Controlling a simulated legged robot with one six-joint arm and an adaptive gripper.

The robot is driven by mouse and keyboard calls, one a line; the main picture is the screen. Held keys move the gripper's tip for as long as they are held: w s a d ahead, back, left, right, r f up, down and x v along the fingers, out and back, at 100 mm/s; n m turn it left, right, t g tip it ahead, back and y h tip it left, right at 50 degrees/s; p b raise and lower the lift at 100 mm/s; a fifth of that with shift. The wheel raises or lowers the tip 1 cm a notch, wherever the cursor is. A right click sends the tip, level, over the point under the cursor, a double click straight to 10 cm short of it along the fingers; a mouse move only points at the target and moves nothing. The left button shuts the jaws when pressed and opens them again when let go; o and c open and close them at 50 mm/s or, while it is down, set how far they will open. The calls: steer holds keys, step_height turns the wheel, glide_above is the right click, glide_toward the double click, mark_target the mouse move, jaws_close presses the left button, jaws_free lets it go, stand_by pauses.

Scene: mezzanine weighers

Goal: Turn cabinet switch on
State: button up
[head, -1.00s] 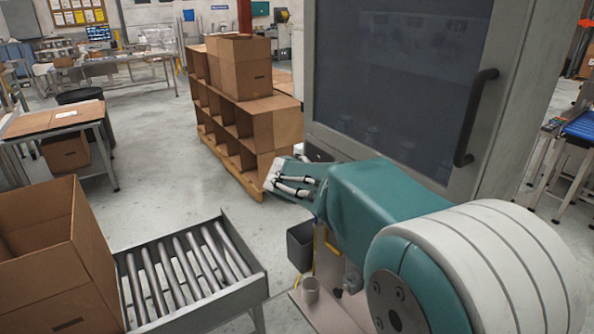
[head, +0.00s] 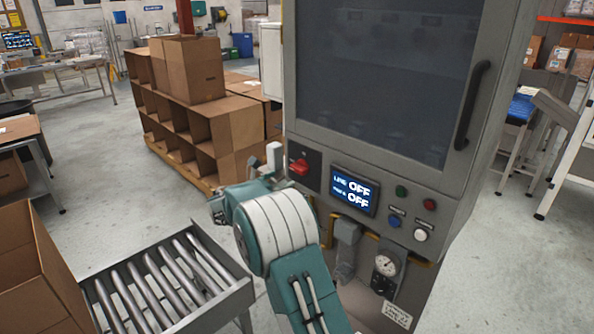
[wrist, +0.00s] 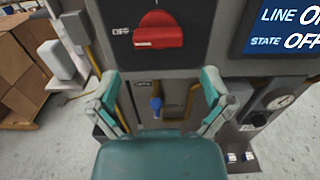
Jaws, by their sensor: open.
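The cabinet (head: 430,190) stands right of centre in the head view. Its red rotary switch (head: 299,167) sits on a dark plate at the left of the panel. The wrist view shows the red switch (wrist: 158,32) close up, its handle lying level beside the label OFF. A display (head: 353,190) reads OFF on both lines. My gripper (wrist: 160,88) is open and empty in the wrist view, its fingers apart just below the switch and not touching it. In the head view my arm mostly hides the gripper.
A roller conveyor (head: 235,287) with an open carton (head: 30,255) is at the lower left. A shelf of cartons (head: 190,165) stands behind, left of the cabinet. Buttons (head: 394,221), a gauge (head: 386,265) and pipes are on the cabinet's lower front.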

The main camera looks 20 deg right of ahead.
mark_target(295, 171)
steer(key=x, duration=0.5)
steer(key=shift+w+d, duration=0.25)
steer(key=shift+w, duration=0.1)
steer(key=shift+w+d, duration=0.1)
steer(key=shift+d, duration=0.55)
steer(key=shift+a, duration=0.1)
steer(key=c, duration=0.9)
